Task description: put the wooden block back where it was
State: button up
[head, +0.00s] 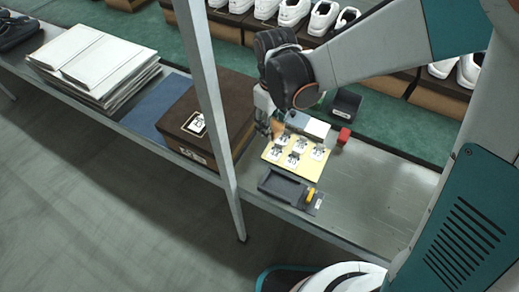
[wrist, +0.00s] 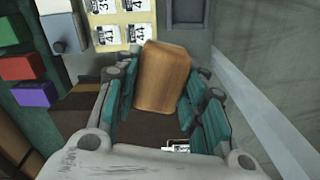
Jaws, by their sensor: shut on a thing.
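The wooden block (wrist: 163,78) is a plain brown block with rounded edges, between the fingers of my gripper (wrist: 160,98) in the wrist view. The teal finger pads lie along its left and right sides. In the head view my gripper (head: 268,122) hangs between the brown shoe box and the yellow label sheet, and only a small brown part of the block (head: 277,128) shows beside the fingers. I cannot tell how high the block is above the bench.
A brown shoe box (head: 189,108) stands left of my gripper. The yellow label sheet (head: 272,154), a dark tray (head: 283,186), a grey-white device (head: 312,124) and a red block (head: 344,136) lie to the right. A metal post (head: 212,95) crosses in front. The bench (head: 385,185) is bare further right.

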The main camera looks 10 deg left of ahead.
aim_at(252, 173)
jog(key=s+a+r+n, duration=0.1)
jog(key=s+a+n, duration=0.2)
jog(key=s+a, duration=0.15)
jog(key=f+b, duration=0.2)
jog(key=f, duration=0.4)
jog(key=f+b, duration=0.3)
jog(key=f, duration=0.4)
jog(key=a+f+b, duration=0.1)
jog(key=f+b, duration=0.1)
jog(key=f, duration=0.4)
jog(key=shift+w+f, duration=0.2)
jog(key=shift+f, duration=0.1)
jog(key=shift+f+b, duration=0.15)
jog(key=shift+b, duration=0.2)
jog(key=o, duration=0.9)
jog(key=shift+o, duration=0.2)
jog(key=shift+r, duration=0.2)
